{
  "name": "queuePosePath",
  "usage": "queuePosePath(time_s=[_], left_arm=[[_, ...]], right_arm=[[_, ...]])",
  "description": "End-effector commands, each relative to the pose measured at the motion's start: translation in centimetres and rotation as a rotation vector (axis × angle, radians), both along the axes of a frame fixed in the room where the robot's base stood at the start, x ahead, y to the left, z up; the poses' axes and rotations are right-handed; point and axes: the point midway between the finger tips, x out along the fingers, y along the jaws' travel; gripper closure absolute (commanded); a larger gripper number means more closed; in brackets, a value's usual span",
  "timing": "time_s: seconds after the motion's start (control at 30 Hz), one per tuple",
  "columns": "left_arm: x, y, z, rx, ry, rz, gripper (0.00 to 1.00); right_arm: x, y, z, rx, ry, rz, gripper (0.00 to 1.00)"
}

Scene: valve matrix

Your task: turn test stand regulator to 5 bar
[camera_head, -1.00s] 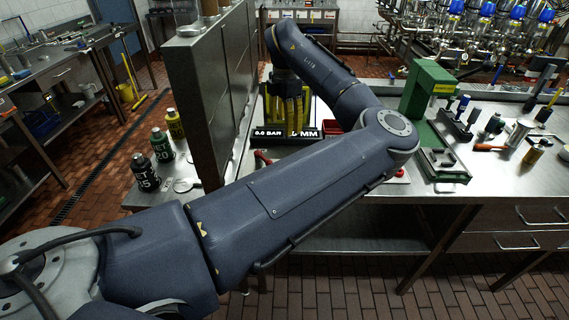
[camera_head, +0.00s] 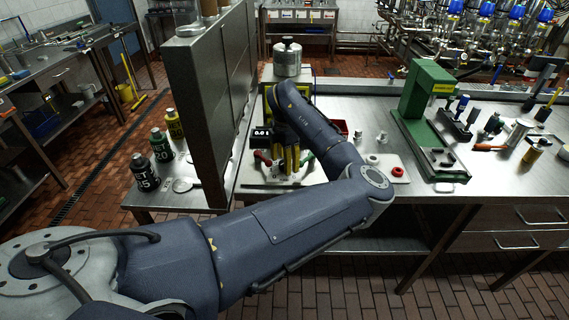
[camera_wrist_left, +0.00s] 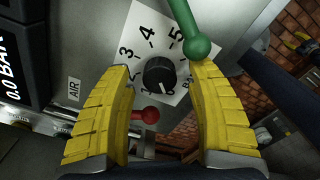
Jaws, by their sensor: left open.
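The test stand (camera_head: 302,76) stands on the steel bench behind my left arm. Its black display (camera_head: 262,137) is partly covered by my gripper; in the left wrist view the display (camera_wrist_left: 14,65) reads 0.0 BAR. The black regulator knob (camera_wrist_left: 160,75) sits on a white numbered dial plate (camera_wrist_left: 146,28); 3, 4 and 5 are readable. My left gripper (camera_wrist_left: 166,70) is open, its yellow fingers on either side of the knob; contact cannot be told. In the head view the gripper (camera_head: 288,165) points down at the stand's front.
A green-knobbed lever (camera_wrist_left: 197,45) is close to the right fingertip, and a red-knobbed lever (camera_wrist_left: 150,114) shows between the fingers. A tall steel panel (camera_head: 205,100) stands left. A green press (camera_head: 428,95) and a red button (camera_head: 398,171) are to the right.

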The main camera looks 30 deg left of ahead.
Motion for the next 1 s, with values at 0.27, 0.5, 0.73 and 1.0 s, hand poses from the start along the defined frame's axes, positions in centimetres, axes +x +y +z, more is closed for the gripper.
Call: queuePosePath(time_s=[0.27,0.5,0.73,1.0], left_arm=[[0.03,-0.01,-0.68,0.000,-0.001,0.000,0.43],[0.03,0.00,-0.66,0.000,-0.001,0.000,0.44],[0.03,0.00,-0.65,0.000,-0.001,0.000,0.71],[0.03,-0.01,-0.65,0.000,-0.001,0.000,1.00]], right_arm=[[0.01,0.03,0.00,0.000,0.000,0.000,0.56],[0.02,0.24,-0.01,0.002,0.000,-0.001,0.56],[0.02,0.54,-0.01,0.006,0.000,-0.001,0.56],[0.02,0.54,-0.01,0.006,0.000,-0.001,0.56]])
